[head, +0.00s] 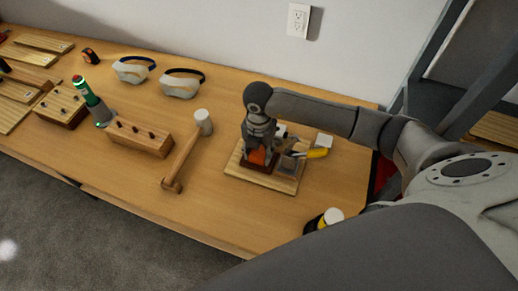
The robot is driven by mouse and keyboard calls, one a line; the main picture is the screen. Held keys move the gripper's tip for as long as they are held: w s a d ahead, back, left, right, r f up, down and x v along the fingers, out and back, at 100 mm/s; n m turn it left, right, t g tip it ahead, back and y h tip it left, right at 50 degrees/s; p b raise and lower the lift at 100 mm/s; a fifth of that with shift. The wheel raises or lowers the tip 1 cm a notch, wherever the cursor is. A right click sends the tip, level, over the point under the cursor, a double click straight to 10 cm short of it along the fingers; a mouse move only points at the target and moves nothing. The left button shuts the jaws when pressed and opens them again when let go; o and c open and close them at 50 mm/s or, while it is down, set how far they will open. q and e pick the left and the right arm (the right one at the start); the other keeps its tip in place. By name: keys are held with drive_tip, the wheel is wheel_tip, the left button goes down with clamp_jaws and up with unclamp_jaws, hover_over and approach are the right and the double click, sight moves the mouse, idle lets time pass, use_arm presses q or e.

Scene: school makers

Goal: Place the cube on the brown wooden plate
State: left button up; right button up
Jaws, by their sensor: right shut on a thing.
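My right gripper (258,143) reaches in from the right and points down over a flat wooden plate (240,174) near the table's right side. It is shut on a small orange-red block (257,156), which looks like the cube; the fingers hide part of it. A dark reddish-brown piece shows just below the block, over the plate. I cannot tell whether the block touches what is under it. My left gripper is not in view.
A mallet (182,160) lies to the left. The front middle is clear.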

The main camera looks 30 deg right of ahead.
sight(259, 151)
drive_tip(key=shift+f, duration=0.2)
drive_tip(key=o, duration=0.8)
drive_tip(key=shift+r, duration=0.1)
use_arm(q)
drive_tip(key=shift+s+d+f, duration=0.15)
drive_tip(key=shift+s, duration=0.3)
use_arm(e)
drive_tip(key=shift+o, duration=1.4)
drive_tip(key=shift+r, duration=0.1)
drive_tip(key=shift+r, duration=0.2)
drive_tip(key=shift+w+r, duration=0.1)
drive_tip(key=shift+r, duration=0.3)
use_arm(q)
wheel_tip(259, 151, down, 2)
drive_tip(key=b, duration=0.2)
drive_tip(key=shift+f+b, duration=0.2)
drive_tip(key=shift+b, duration=0.1)
use_arm(e)
wheel_tip(259, 151, up, 11)
